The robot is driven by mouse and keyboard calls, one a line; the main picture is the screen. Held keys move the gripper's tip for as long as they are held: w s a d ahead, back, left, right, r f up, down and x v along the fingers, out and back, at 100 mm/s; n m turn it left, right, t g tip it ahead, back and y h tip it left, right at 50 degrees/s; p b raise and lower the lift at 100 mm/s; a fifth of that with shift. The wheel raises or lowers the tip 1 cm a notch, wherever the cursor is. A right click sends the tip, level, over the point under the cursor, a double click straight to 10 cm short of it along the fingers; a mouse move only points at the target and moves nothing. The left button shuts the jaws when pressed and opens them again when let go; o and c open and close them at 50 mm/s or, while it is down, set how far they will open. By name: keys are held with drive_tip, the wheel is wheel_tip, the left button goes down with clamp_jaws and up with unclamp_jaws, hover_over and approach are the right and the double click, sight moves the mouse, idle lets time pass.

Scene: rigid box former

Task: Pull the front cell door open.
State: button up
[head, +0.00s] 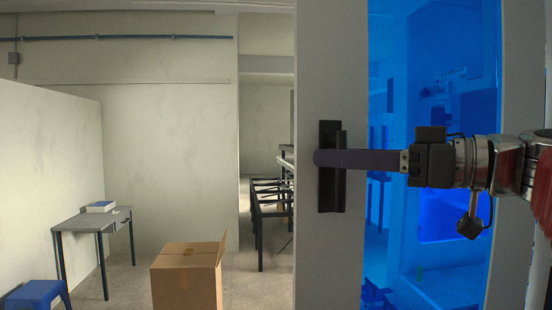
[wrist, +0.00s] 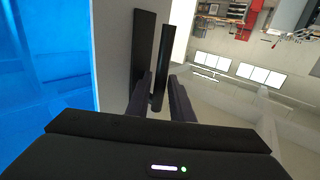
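The front cell door has a pale upright frame (head: 330,255) and a blue see-through panel (head: 400,90). A dark vertical bar handle (head: 340,190) on a black backing plate is fixed to the frame. It also shows in the wrist view as the bar handle (wrist: 165,50). My gripper (head: 322,158) reaches in from the right at the handle's mid height. The finger contact is partly hidden. I cannot tell whether the door stands ajar.
A cardboard box (head: 185,285) stands on the floor left of the door. A grey desk (head: 95,222) with a book and a blue stool (head: 38,293) stand farther left. Dark-framed furniture (head: 268,205) shows behind. Open floor lies between box and desk.

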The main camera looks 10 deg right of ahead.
drive_tip(key=v, duration=1.2)
idle(0.3)
idle(0.3)
